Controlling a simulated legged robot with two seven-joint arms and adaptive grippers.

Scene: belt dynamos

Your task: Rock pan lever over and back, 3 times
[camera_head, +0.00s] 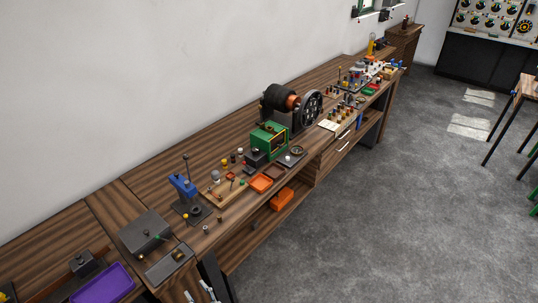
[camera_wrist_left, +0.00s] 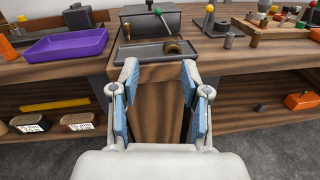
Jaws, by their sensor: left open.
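A thin lever with a green knob (camera_head: 157,237) stands at the front of a dark grey box (camera_head: 145,228), and I take it for the pan lever. In the left wrist view the lever (camera_wrist_left: 165,18) leans left, its knob at the upper end. A shallow grey pan (camera_head: 163,267) lies in front of the box and also shows in the left wrist view (camera_wrist_left: 140,54). My left gripper (camera_head: 200,291) is at the bottom of the head view, in front of the bench edge. In its wrist view the gripper (camera_wrist_left: 160,70) is open and empty, short of the pan and lever. My right gripper is not in view.
A purple tray (camera_head: 103,285) lies left of the pan. A blue press (camera_head: 183,187) and a wooden board with knobbed pins (camera_wrist_left: 262,36) stand to the right. A brass ring (camera_wrist_left: 172,47) lies in the pan. The floor in front of the bench is clear.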

